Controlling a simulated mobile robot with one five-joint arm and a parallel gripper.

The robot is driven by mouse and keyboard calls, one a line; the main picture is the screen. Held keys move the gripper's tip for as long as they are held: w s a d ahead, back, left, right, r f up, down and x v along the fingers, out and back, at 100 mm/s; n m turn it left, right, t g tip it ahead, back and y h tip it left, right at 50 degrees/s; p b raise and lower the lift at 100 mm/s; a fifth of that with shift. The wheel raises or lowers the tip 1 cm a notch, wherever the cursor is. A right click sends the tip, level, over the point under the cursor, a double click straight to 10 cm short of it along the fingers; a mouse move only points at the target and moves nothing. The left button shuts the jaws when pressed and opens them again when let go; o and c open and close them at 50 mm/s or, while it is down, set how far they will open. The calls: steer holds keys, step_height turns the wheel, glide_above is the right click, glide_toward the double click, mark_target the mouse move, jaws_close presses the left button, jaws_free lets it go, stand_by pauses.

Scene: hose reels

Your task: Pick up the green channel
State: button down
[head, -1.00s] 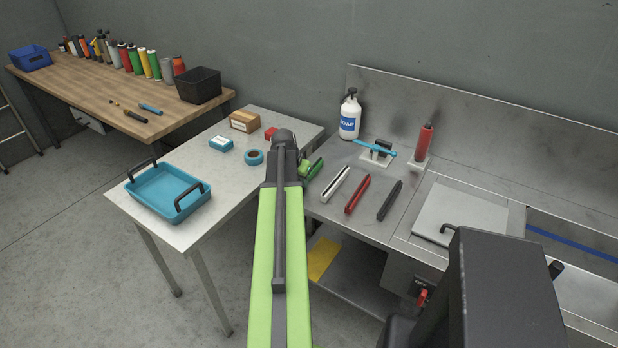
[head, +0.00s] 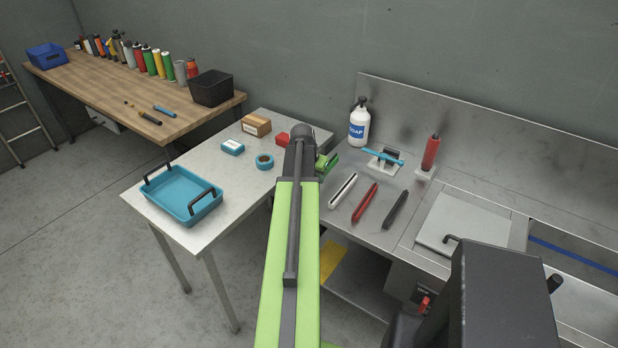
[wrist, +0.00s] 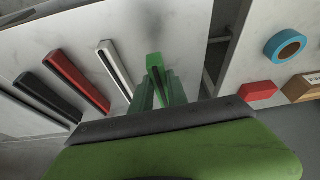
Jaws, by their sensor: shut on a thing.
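The green channel (wrist: 154,62) shows in the wrist view as a bright green bar with a dark slot, its far end sticking out past my fingers. My gripper (wrist: 160,84), also green, is shut on it, one finger on each side. The fingers hide much of the channel. In the head view my gripper (head: 327,163) shows as a small green patch beside the dark end of my arm, at the left end of the steel counter. There the channel is hard to tell from the fingers. Whether it is clear of the counter I cannot tell.
White (head: 343,190), red (head: 364,202) and black (head: 395,209) channels lie to the right on the steel counter (head: 345,232). Behind stand a soap bottle (head: 359,124) and a red bottle (head: 431,153). The left table holds a blue tray (head: 178,206), tape (head: 264,161) and boxes.

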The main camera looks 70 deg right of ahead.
steer(key=s+d+r+p, duration=0.3)
steer(key=s+r+p, duration=0.5)
steer(key=r+p, duration=0.3)
steer(key=shift+s+r, duration=0.3)
steer(key=shift+r, duration=0.4)
steer(key=shift+d, duration=0.1)
